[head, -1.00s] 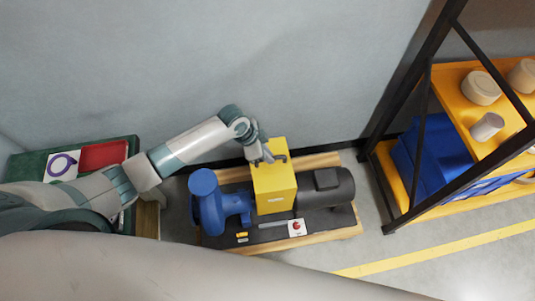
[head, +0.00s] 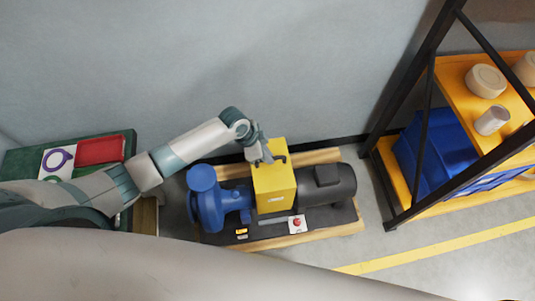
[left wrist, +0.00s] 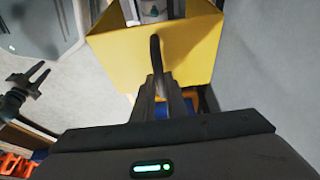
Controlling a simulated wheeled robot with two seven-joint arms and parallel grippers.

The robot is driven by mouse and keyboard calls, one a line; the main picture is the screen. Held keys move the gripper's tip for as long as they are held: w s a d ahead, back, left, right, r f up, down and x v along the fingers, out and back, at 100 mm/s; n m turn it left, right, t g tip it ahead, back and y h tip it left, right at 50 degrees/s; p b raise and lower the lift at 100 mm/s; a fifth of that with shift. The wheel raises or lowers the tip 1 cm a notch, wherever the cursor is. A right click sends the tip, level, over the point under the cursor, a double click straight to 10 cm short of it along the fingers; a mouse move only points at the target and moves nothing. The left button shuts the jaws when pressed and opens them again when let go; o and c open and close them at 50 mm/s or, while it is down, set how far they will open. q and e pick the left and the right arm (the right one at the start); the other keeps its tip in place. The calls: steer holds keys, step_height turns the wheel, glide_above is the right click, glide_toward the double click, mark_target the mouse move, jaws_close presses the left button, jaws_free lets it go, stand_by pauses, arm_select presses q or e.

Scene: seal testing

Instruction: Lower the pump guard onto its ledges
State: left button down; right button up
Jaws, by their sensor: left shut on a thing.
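The yellow pump guard (head: 274,190) is a box-shaped cover in the middle of the head view, between the blue pump (head: 210,200) and the dark motor (head: 328,183). My left gripper (head: 266,160) is at the guard's top and shut on its dark handle. In the left wrist view the guard (left wrist: 190,50) hangs from the handle (left wrist: 155,60), which is between the fingers of my left gripper (left wrist: 160,92). The ledges are hidden under the guard, and I cannot tell whether it touches them.
The pump and motor stand on a dark base with wooden beams (head: 300,239). A red button on a white plate (head: 297,224) is at its front. A black-framed shelf with orange boards (head: 465,75) and blue bins stands right. A green table (head: 120,145) with a red tray is left.

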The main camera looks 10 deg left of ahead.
arm_select(q)
steer(key=shift+f+b, duration=1.3)
steer(key=shift+f, duration=0.9)
